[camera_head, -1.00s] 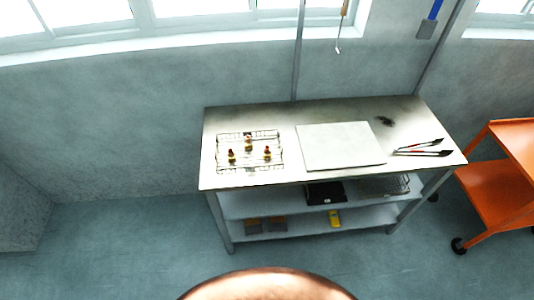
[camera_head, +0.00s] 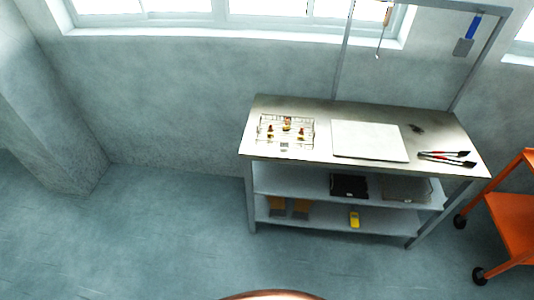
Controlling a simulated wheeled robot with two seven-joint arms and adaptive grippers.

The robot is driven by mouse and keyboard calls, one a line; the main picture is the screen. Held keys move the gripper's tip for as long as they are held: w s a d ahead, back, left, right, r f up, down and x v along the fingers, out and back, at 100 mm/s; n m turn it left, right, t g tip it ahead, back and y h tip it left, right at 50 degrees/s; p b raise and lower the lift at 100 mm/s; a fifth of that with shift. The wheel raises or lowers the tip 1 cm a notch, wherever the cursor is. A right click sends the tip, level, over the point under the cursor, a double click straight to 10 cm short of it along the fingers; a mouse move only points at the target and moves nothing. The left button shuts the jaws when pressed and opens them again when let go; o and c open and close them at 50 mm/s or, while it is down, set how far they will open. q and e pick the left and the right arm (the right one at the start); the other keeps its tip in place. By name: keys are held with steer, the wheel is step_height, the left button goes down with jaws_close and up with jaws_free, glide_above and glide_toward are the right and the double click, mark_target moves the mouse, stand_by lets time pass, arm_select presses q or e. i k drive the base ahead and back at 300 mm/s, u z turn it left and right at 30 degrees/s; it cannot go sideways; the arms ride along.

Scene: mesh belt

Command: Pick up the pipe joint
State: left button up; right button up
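Several small brass-and-red pieces stand on a wire mesh tray (camera_head: 261,130) at the left of a metal worktable (camera_head: 345,110). One piece (camera_head: 287,125) is at the back, one (camera_head: 270,133) at the front left and one (camera_head: 299,134) at the right. They are too small to tell which is the pipe joint. A small grey patch (camera_head: 284,147) shows at the tray's front edge. Neither of my grippers is in view.
A pale flat board (camera_head: 370,141) lies mid-table, with tongs (camera_head: 447,158) at the right. Shelves below hold a black tray (camera_head: 349,186) and a yellow device (camera_head: 354,219). An orange cart (camera_head: 512,217) stands at the right. The floor (camera_head: 150,240) at left is clear.

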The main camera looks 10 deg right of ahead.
mark_target(301, 138)
steer(key=u, duration=2.55)
steer(key=i, duration=0.1)
steer(key=z, duration=1.7)
steer(key=i, duration=1.55)
steer(key=z, duration=0.7)
steer(key=i, duration=0.85)
steer(key=z, duration=0.9)
